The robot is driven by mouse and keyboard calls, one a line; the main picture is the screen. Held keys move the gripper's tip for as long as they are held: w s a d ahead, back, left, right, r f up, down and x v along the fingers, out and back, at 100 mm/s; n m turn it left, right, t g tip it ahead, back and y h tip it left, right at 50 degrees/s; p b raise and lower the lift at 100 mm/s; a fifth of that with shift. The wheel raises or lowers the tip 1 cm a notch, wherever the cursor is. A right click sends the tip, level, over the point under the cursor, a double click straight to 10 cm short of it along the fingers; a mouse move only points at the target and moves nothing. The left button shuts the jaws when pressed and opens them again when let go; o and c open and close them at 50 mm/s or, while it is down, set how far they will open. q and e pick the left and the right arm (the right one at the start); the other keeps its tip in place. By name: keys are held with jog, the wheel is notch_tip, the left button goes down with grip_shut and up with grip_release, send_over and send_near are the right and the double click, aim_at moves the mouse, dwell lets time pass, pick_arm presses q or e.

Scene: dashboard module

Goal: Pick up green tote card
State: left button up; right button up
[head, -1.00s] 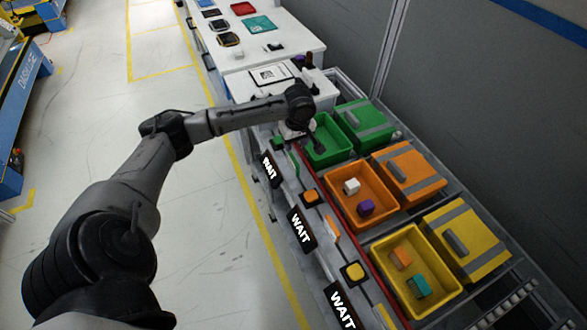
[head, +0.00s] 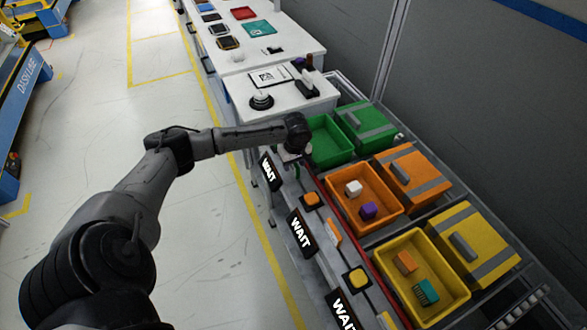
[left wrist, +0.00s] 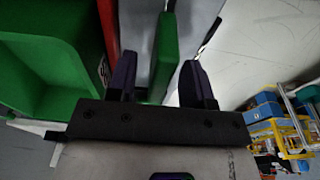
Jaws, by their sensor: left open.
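The green tote card (left wrist: 164,52) shows in the left wrist view as a thin upright green slab, seen nearly edge-on. My left gripper (left wrist: 160,82) is open, with one dark finger on each side of the card. The card's lower end reaches down between the fingers, and I cannot tell whether either finger touches it. In the head view my left gripper (head: 294,152) is at the rail beside the green tote (head: 328,142), mostly hidden under my wrist. My right gripper is not in view.
The green tote wall (left wrist: 50,70) is close to the left finger. An orange tote (head: 362,205) and a yellow tote (head: 420,290) hold small blocks. An orange card (head: 333,232) stands along the rail. A white table (head: 285,98) is behind my wrist.

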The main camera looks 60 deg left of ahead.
pick_arm(q)
notch_tip(320, 180, down, 2)
jog(key=shift+a+f, duration=0.1)
jog(key=shift+c, duration=0.3)
grip_shut()
